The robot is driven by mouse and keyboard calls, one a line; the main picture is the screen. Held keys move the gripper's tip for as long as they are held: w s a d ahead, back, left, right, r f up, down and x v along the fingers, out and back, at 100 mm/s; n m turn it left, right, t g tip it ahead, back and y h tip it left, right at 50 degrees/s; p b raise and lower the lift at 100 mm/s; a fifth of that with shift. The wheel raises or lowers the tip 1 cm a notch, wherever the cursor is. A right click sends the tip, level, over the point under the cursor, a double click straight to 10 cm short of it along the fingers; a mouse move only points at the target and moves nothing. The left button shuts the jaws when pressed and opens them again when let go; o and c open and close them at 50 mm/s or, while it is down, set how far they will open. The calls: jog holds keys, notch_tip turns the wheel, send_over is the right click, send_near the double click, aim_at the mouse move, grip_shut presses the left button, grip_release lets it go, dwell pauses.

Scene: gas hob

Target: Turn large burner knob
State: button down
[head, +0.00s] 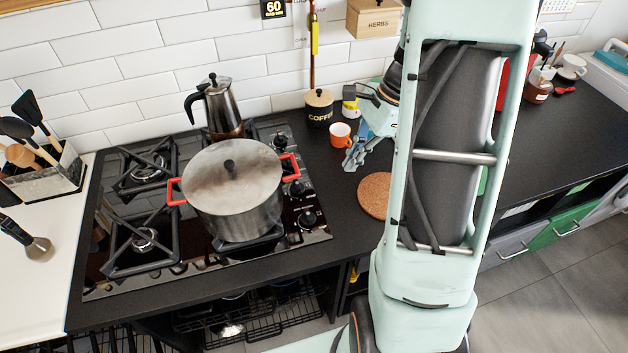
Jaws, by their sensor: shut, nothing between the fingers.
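The black gas hob (189,283) has a column of black knobs along its right side. The nearest knob (308,220) shows clearly, and another knob (297,190) sits behind it. More knobs are farther back, partly covered by the pot's red handle. I cannot tell which knob is for the large burner. My gripper (349,163) is shut and empty, to the right of the knobs and apart from them, above the black counter. My arm column hides part of the arm.
A large lidded steel pot (232,190) with red handles stands on the hob's right half. A moka pot (221,106) stands behind it. An orange mug (340,133) and a coffee jar (319,108) are near my gripper. A cork mat (375,194) lies on the counter.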

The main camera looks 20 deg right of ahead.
aim_at(308, 217)
jog(key=x, duration=0.3)
jog(key=s+x, duration=0.1)
jog(key=x, duration=0.3)
jog(key=s+x, duration=0.1)
jog(key=x, duration=0.3)
jog(key=shift+a+f+b, duration=0.1)
jog(key=shift+a+b, duration=0.1)
jog(key=shift+b, duration=0.1)
jog(key=a, duration=0.3)
jog(key=shift+a+f+p, duration=0.15)
jog(key=shift+p, duration=0.15)
jog(key=shift+a, duration=0.45)
